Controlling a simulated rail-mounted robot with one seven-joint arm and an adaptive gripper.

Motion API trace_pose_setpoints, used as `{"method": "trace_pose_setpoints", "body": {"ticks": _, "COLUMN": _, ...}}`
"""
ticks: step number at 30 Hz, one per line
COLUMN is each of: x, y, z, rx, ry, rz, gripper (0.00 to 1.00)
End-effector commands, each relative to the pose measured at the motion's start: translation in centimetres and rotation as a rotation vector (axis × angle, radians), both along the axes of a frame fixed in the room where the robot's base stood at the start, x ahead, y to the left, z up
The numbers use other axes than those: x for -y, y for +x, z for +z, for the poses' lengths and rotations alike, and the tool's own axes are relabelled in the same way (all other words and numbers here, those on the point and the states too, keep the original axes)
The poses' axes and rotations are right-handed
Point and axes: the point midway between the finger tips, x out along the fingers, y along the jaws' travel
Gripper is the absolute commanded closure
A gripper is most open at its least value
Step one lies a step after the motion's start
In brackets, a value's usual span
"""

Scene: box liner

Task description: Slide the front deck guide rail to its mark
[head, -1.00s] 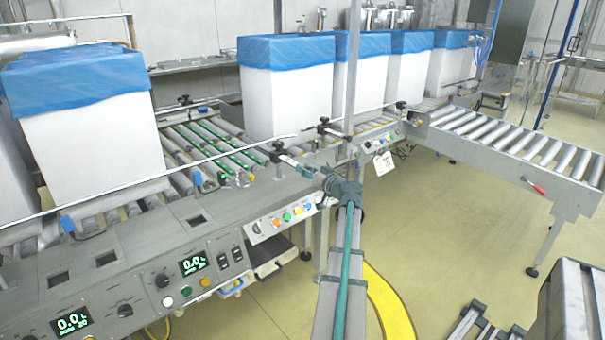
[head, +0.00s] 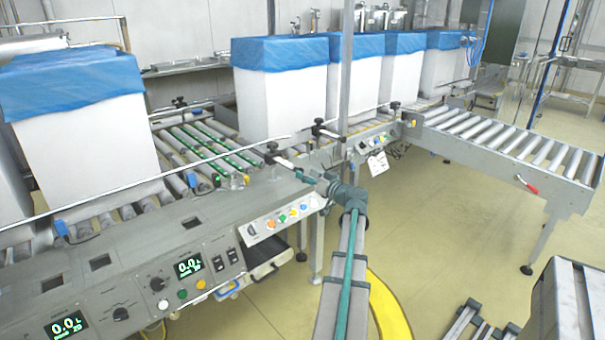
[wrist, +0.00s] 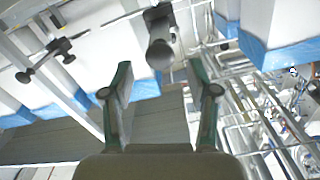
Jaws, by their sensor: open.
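The front guide rail (head: 225,156) is a thin pale bar along the near side of the roller deck, in front of the boxes. A black-knobbed clamp (head: 272,148) stands near its right end, with a short rod pointing toward my gripper. My gripper (head: 308,178) is just right of this clamp, above the deck's front edge. In the wrist view my gripper (wrist: 158,72) is open, its two green-edged fingers apart. A black clamp with a round knob (wrist: 160,54) shows between and beyond the fingertips; I cannot tell whether they touch it. I cannot make out the mark.
White boxes with blue liners (head: 280,95) stand behind the rail. Another black clamp (head: 317,128) is to the right. The control panel (head: 190,270) fronts the deck. A roller conveyor (head: 500,140) extends right.

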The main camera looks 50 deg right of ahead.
Motion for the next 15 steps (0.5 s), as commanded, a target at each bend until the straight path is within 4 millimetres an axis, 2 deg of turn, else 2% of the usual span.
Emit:
{"method": "trace_pose_setpoints", "body": {"ticks": 1, "x": -0.5, "y": -1.3, "z": 0.0, "rx": 0.000, "ry": 0.000, "rz": -0.002, "gripper": 0.41}}
{"method": "trace_pose_setpoints", "body": {"ticks": 6, "x": -1.2, "y": -4.5, "z": 0.0, "rx": 0.000, "ry": 0.000, "rz": -0.002, "gripper": 0.41}}
{"method": "trace_pose_setpoints", "body": {"ticks": 12, "x": -1.8, "y": -7.2, "z": 0.0, "rx": 0.000, "ry": 0.000, "rz": -0.002, "gripper": 0.41}}
{"method": "trace_pose_setpoints", "body": {"ticks": 15, "x": -1.9, "y": -7.9, "z": 0.0, "rx": 0.000, "ry": 0.000, "rz": 0.000, "gripper": 0.41}}
